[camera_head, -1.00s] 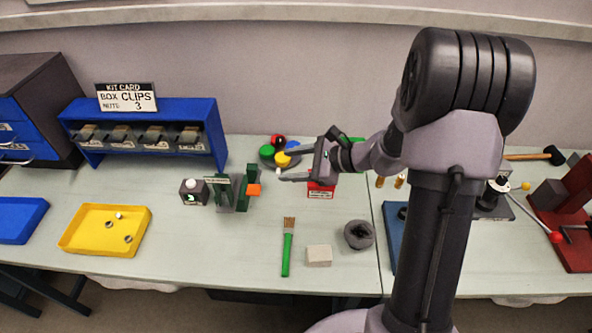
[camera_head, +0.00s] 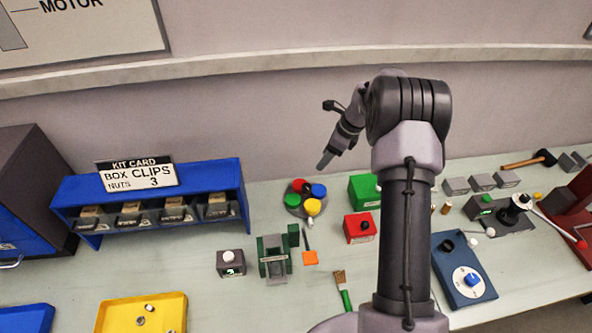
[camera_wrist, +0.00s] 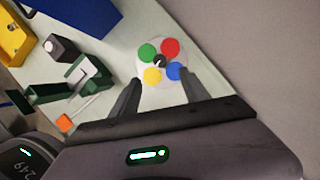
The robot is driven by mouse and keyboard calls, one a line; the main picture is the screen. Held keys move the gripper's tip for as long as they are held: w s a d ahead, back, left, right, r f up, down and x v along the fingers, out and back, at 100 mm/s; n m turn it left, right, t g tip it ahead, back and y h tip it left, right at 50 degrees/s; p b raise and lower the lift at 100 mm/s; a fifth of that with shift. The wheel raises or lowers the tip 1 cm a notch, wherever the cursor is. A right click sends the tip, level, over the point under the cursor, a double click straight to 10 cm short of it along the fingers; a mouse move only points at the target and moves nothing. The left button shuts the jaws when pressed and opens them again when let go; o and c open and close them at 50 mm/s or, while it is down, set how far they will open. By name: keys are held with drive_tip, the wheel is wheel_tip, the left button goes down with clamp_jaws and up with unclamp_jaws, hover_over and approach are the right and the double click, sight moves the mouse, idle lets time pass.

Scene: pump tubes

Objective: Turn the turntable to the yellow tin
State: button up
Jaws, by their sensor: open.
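The turntable (camera_head: 322,216) is a grey disc on the bench. It carries a red tin (camera_head: 297,184), a blue tin (camera_head: 318,190), a green tin (camera_head: 291,200) and the yellow tin (camera_head: 313,207) around a black centre knob. The yellow tin is on the near side in the head view. My gripper (camera_head: 325,162) is open and empty, raised above and behind the turntable in the head view. In the wrist view the turntable (camera_wrist: 139,67) shows beyond the two spread fingers, with the yellow tin (camera_wrist: 152,75) at its lower left.
A green box (camera_head: 364,190) and a red box (camera_head: 358,228) stand right of the turntable. A green stand (camera_head: 273,258) and a dark block with a white knob (camera_head: 230,263) stand to the left. A blue bin rack (camera_head: 150,200) is further left.

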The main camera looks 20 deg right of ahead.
sight(307, 186)
drive_tip(key=x, duration=0.5)
drive_tip(key=b+x, duration=0.1)
drive_tip(key=x, duration=1)
drive_tip(key=shift+s+d+f, duration=0.25)
drive_tip(key=shift+s+f, duration=0.1)
drive_tip(key=shift+f, duration=0.05)
clamp_jaws()
